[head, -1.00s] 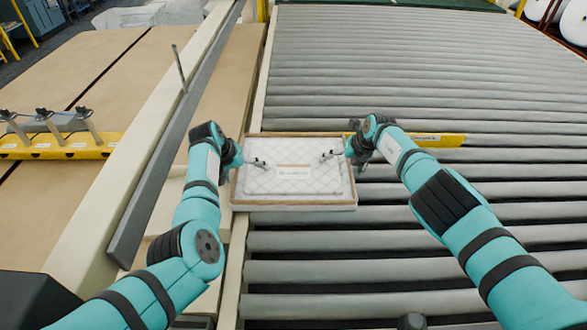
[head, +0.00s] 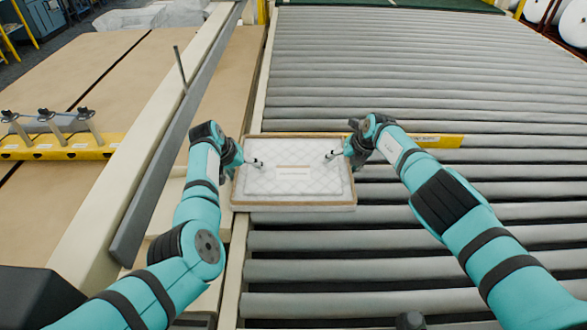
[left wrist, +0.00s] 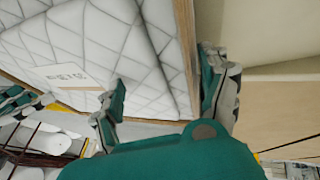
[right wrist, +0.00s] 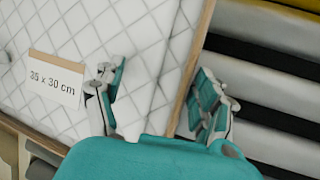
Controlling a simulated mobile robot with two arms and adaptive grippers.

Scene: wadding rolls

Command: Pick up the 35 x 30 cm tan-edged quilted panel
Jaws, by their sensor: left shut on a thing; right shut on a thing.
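The tan-edged quilted panel (head: 293,187) is white with a diamond stitch and a thin tan border. It lies flat at the left side of the roller conveyor, with a label reading 35 x 30 cm in the right wrist view (right wrist: 55,78). My left gripper (head: 247,163) is shut on its left edge, one finger over the quilted face and one outside the border; the left wrist view shows the panel (left wrist: 95,50) between the fingers. My right gripper (head: 343,156) is shut on the right edge in the same way. The panel's underside is hidden.
Grey rollers (head: 400,75) stretch behind, right and in front. A yellow bar (head: 435,141) lies behind my right gripper. A rail (head: 160,150) and tan boards (head: 75,70) are on the left, with a yellow fixture (head: 60,148) holding several upright posts.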

